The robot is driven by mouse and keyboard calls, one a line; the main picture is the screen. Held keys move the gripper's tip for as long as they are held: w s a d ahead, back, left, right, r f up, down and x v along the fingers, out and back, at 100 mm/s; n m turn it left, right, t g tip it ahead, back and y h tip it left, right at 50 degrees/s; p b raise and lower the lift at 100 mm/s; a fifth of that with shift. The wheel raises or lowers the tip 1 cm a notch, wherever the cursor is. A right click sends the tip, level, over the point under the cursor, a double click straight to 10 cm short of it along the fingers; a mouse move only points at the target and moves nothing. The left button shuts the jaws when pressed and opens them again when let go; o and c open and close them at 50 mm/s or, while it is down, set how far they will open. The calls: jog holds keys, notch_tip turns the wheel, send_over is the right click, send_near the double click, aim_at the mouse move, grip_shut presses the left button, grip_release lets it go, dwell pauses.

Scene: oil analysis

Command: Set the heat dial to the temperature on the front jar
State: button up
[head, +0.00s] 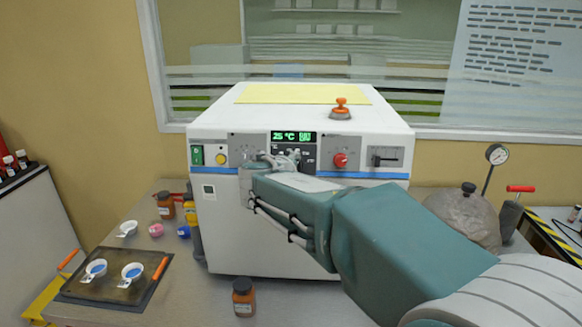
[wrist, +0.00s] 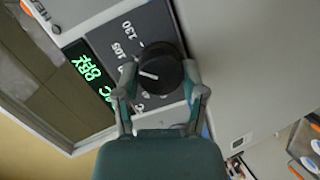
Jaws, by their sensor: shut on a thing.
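The heat dial (wrist: 160,75) is a black round knob with a white pointer line, on a dark panel with a printed scale. In the wrist view, 105 and 130 are readable on the scale; other marks are partly covered. My gripper (wrist: 161,82) is shut on the dial, one finger on each side. In the head view my gripper (head: 268,160) is at the machine's front panel and hides the dial. The front jar (head: 244,297) is brown with a dark cap and an orange label, standing upright on the bench; its writing is too small to read.
The white machine (head: 250,230) has a green display (head: 293,137) reading 25 °C, a red knob (head: 340,160) and a yellow button (head: 221,158). A dark tray (head: 110,284) with small white dishes lies at front left.

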jog(key=shift+f, duration=0.35)
jog(key=o, duration=1.1)
jog(key=shift+o, duration=0.2)
jog(key=shift+a+r, duration=0.1)
jog(key=shift+r, duration=0.15)
jog(key=v, duration=1.2)
